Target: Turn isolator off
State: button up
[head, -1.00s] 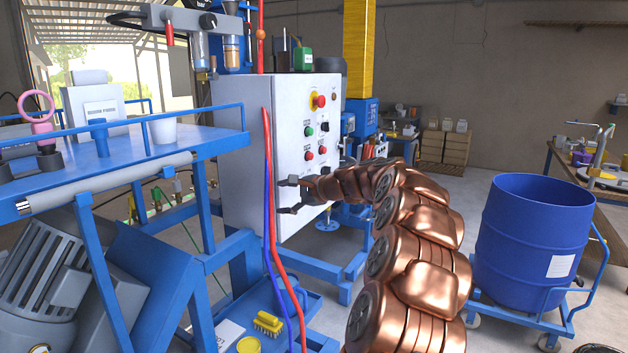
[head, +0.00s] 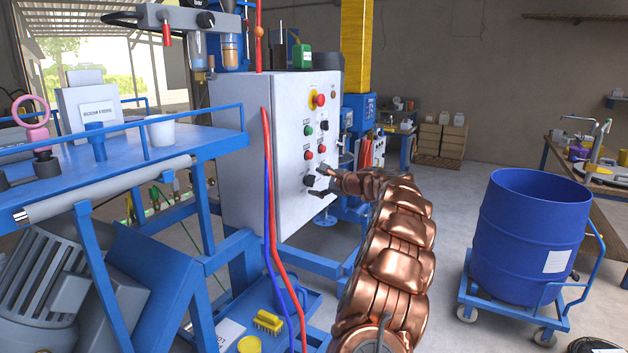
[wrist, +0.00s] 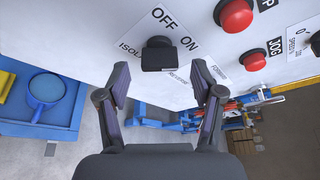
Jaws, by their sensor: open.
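The isolator switch is a black knob (wrist: 158,58) on the pale control panel (wrist: 100,25), with OFF printed at its upper left and ON at its upper right in the wrist view. I cannot tell which label it points to. In the head view it is a dark knob (head: 308,181) low on the cabinet's front (head: 290,212). My gripper (wrist: 160,88) is open and empty. In the wrist view its two fingers stand below the knob, one to each side, apart from it. In the head view my gripper (head: 320,182) is close beside the knob.
Red buttons (wrist: 235,15) and (wrist: 255,58) sit right of the isolator. Red and blue hoses (head: 269,190) hang at the cabinet's left edge. A blue bench (head: 120,158) stands left; a blue drum (head: 528,240) on a trolley stands right, with floor between it and my arm.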

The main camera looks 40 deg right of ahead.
jog(key=shift+x, duration=0.85)
jog(key=shift+a, duration=0.1)
jog(key=c, duration=1.1)
jog(key=shift+c, duration=0.2)
